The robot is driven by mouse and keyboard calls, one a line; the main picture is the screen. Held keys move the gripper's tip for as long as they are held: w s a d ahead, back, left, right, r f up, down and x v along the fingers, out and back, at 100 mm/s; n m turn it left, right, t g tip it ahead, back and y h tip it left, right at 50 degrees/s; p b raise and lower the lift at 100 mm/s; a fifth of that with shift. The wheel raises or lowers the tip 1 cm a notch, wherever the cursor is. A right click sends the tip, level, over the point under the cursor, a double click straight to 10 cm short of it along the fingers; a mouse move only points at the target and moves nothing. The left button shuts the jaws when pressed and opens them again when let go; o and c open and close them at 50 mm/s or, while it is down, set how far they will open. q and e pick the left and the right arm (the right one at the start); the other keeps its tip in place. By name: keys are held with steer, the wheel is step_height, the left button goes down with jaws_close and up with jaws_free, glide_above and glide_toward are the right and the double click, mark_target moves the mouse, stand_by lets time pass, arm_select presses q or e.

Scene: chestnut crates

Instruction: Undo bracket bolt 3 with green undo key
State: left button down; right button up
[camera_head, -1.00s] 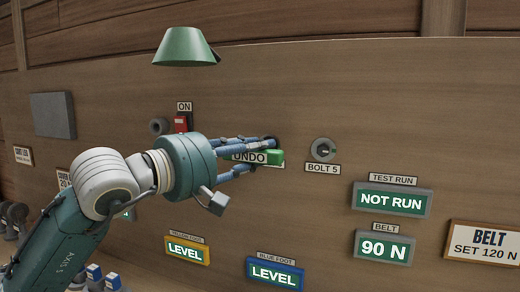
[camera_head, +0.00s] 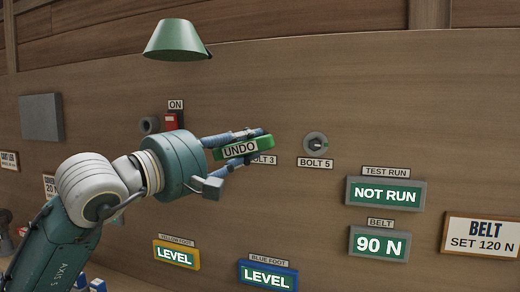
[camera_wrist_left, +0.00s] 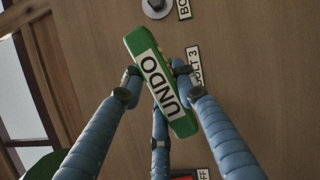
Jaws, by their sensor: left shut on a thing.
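My left gripper (camera_head: 258,146) is shut on the green undo key (camera_head: 266,143), a bar with a white UNDO label. The key is held in front of the wooden panel, its right end tilted slightly up in the head view. It also shows between the blue fingers in the left wrist view (camera_wrist_left: 134,41). The BOLT 3 label (camera_head: 265,160) shows partly below the key, and also in the left wrist view (camera_wrist_left: 194,66). Bolt 3 itself is hidden behind the key and fingers, so I cannot tell whether the key touches it. My right gripper is not in view.
Bolt 5 (camera_head: 315,144) is just right of the key. A red switch (camera_head: 170,121) marked ON is behind the wrist. A green lamp shade (camera_head: 178,40) hangs above. Displays read NOT RUN (camera_head: 385,193), 90 N (camera_head: 379,244) and LEVEL (camera_head: 268,275). The upper right panel is clear.

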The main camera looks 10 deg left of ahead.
arm_select(q)
steer(key=shift+n+t+b, duration=0.3)
steer(key=shift+n+b, duration=0.4)
steer(key=shift+b, duration=0.1)
steer(key=shift+n, duration=0.3)
steer(key=shift+b, duration=0.3)
steer(key=shift+f+n+t+b, duration=0.1)
steer(key=shift+n+t+b, duration=0.2)
steer(key=shift+n+b, duration=0.5)
steer(key=shift+a+n+t+b, duration=0.3)
steer(key=shift+n+b, duration=0.2)
steer(key=shift+b, duration=0.25)
steer(key=shift+s, duration=0.1)
steer(key=shift+a+n, duration=0.1)
steer(key=shift+n, duration=0.2)
